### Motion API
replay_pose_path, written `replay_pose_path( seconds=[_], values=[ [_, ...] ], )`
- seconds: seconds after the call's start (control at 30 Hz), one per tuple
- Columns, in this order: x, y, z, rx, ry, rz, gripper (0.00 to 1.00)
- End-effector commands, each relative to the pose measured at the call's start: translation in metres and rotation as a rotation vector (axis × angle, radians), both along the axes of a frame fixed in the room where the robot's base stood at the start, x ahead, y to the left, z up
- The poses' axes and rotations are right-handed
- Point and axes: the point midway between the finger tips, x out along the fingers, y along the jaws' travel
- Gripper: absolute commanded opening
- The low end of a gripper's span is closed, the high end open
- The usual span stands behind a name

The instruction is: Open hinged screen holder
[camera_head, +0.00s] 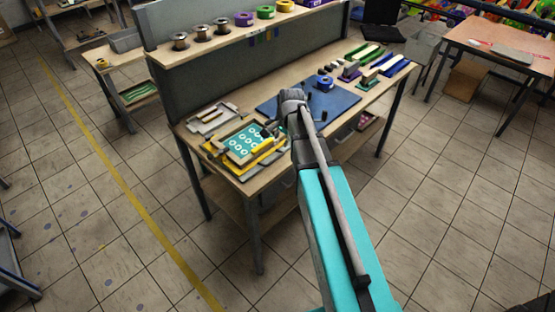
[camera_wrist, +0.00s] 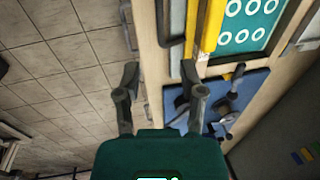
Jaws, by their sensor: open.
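The hinged screen holder shows in the head view as a teal screen (camera_head: 244,143) with white rings, in a frame with yellow bars, lying on the left part of the workbench. It looks lowered and flat. In the wrist view the teal screen (camera_wrist: 248,22) is at the upper right, beside a yellow bar (camera_wrist: 211,25) and a grey bar. My gripper (camera_wrist: 159,72) is open and empty. Its left finger shows against the floor and its right finger against the bench, with the holder up and to the right. In the head view my arm partly hides the gripper area.
The workbench (camera_head: 232,181) also holds a blue mat (camera_head: 338,101) with a blue tape roll (camera_head: 325,83), and squeegees at the right. A shelf (camera_head: 222,38) with spools runs along the back.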

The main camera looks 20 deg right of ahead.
Motion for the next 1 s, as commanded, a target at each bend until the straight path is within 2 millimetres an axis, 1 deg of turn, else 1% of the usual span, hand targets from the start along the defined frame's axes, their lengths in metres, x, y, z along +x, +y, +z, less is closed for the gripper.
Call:
replay_pose_path(
  seconds=[0.03, 1.0],
  values=[
    [0.001, 0.000, -0.008, 0.000, 0.000, 0.000, 0.51],
    [0.014, 0.008, -0.083, 0.000, 0.000, 0.000, 0.51]
  ],
)
